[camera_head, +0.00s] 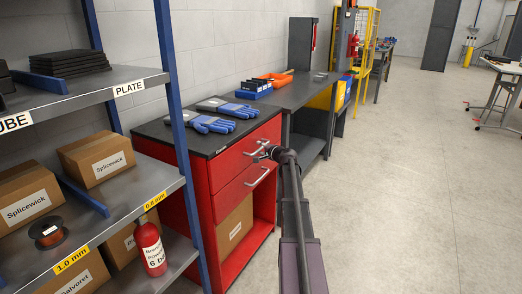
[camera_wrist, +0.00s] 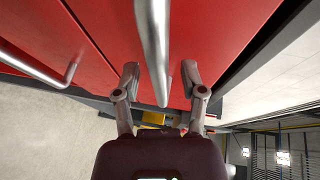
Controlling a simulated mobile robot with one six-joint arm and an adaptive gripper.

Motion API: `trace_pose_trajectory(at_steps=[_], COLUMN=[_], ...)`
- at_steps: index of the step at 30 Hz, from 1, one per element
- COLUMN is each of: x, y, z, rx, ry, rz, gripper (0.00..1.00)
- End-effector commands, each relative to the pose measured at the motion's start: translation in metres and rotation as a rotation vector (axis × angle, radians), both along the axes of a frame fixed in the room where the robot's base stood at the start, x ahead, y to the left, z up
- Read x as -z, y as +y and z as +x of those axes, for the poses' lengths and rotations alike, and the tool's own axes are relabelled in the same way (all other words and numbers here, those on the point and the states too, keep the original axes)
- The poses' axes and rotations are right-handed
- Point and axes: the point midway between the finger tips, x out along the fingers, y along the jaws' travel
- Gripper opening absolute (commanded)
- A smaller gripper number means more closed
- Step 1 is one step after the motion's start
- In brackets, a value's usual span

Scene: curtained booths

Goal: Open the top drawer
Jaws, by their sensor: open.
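The red cabinet has a top drawer (camera_head: 236,158) with a silver bar handle, and it looks shut. In the head view my gripper (camera_head: 267,153) is at this handle and hides part of it. In the wrist view the top drawer's handle (camera_wrist: 153,50) runs between the two open fingers of my gripper (camera_wrist: 157,80). A gap shows on both sides of the bar, so the fingers do not look closed on it. The lower drawer (camera_head: 243,187) has its own handle, which also shows at the left in the wrist view (camera_wrist: 50,75).
Blue gloves (camera_head: 212,124) lie on the cabinet's dark top. A cardboard box (camera_head: 235,227) sits in its open lower bay. A blue-framed shelf (camera_head: 176,120) with boxes and a red bottle stands at the left. The floor (camera_head: 400,190) to the right is clear.

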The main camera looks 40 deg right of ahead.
Motion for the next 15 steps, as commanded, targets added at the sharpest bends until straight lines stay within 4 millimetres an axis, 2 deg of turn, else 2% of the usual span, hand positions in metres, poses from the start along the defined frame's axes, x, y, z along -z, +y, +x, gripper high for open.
trace_pose_trajectory(at_steps=[4,5,10,15], x=[-0.0001,0.0,0.0,-0.0001], y=[0.0002,0.0002,0.0001,0.0001], z=[-0.0002,-0.0002,-0.0003,-0.0002], rx=[0.0,0.0,0.0,0.0], ry=[0.0,0.0,0.0,0.0], rz=[0.0,0.0,0.0,0.0], gripper=[0.54,0.51,0.0,0.0])
